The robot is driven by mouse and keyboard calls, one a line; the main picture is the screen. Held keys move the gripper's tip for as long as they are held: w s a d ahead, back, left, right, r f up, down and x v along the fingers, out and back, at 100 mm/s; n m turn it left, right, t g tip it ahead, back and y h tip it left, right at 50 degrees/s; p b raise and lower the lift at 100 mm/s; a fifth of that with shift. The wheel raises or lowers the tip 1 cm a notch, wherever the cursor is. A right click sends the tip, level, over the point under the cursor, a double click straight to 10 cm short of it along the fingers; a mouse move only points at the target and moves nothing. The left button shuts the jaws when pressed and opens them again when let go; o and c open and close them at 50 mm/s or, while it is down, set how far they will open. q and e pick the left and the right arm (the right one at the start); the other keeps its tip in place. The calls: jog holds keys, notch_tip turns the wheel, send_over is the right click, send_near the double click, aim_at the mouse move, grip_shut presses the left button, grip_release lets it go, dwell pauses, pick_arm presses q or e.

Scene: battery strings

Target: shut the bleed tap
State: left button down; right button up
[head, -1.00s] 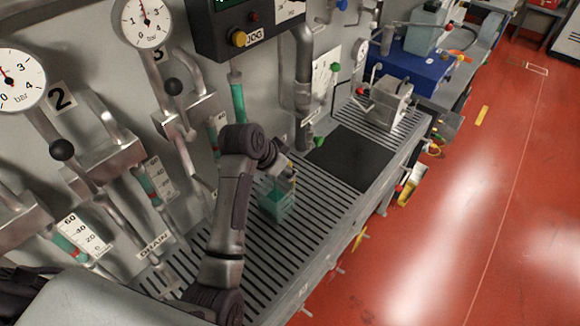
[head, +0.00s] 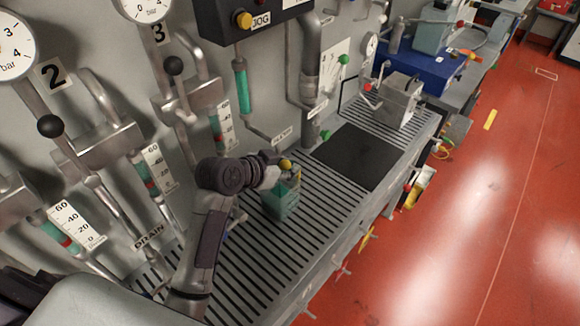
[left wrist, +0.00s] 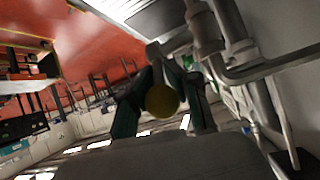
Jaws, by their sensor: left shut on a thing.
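In the left wrist view the same knob (left wrist: 162,101) sits between the two dark green fingers. The small labels near the pipes are too blurred to read, so no label confirms which tap is the bleed tap. My right gripper is not in view.
A pipe with a green ball handle (head: 325,135) comes down behind the bench, beyond the gripper. A black mat (head: 357,155) and a grey metal block (head: 398,100) lie further along. Gauges and black-knobbed levers (head: 50,126) crowd the wall at left.

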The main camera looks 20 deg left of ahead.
pick_arm(q)
jog(key=shift+a+r, duration=0.1)
jog(key=shift+r, duration=0.05)
jog(key=c, duration=1.2)
grip_release()
jog(key=shift+s, duration=0.2)
jog(key=shift+a, duration=0.1)
jog(key=v, duration=1.2)
jog(key=shift+c, duration=0.2)
